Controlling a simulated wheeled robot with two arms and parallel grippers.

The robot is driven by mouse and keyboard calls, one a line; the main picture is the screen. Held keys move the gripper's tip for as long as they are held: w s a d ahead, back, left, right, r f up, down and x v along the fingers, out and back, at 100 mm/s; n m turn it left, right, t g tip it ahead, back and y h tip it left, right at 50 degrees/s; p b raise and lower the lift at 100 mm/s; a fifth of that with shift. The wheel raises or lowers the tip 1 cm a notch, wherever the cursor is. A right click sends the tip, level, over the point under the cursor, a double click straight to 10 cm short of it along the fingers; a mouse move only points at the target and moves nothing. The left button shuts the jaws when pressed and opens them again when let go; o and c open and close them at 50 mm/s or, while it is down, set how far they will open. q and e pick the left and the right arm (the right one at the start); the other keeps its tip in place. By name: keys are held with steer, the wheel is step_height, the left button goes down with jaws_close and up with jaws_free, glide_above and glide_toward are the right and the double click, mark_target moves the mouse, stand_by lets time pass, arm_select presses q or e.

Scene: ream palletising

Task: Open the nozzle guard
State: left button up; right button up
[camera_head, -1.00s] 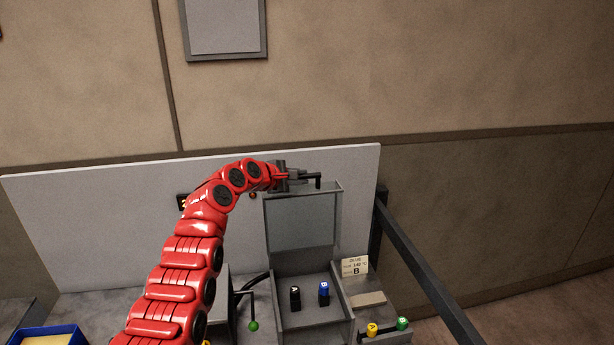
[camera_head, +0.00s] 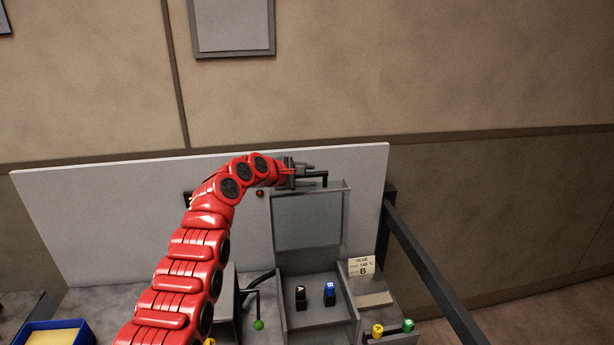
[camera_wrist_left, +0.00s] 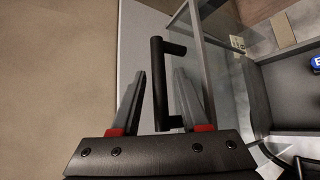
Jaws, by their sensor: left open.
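The nozzle guard (camera_head: 308,222) is a clear panel in a grey frame, standing raised and roughly upright at the back of the grey station box. Its black bar handle (camera_head: 325,179) is at the top edge. In the left wrist view the handle (camera_wrist_left: 158,80) shows between the two fingers, with gaps at the sides. My left gripper (camera_head: 308,172) is open at the handle; in the wrist view its fingers (camera_wrist_left: 168,95) are spread. My right gripper is not in view.
Inside the open box (camera_head: 316,318) stand a black nozzle block (camera_head: 300,298) and a blue one (camera_head: 330,293). A label card (camera_head: 361,267) stands at right. Yellow (camera_head: 377,331) and green (camera_head: 408,326) knobs are front right. A green-ended lever (camera_head: 258,324) is left of the box.

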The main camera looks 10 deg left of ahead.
arm_select(q)
steer(key=shift+f, duration=0.1)
steer(key=shift+b+v, duration=0.8)
steer(key=shift+b, duration=0.05)
steer(key=b+v, duration=0.6)
steer(key=v, duration=1)
steer(key=shift+w, duration=0.15)
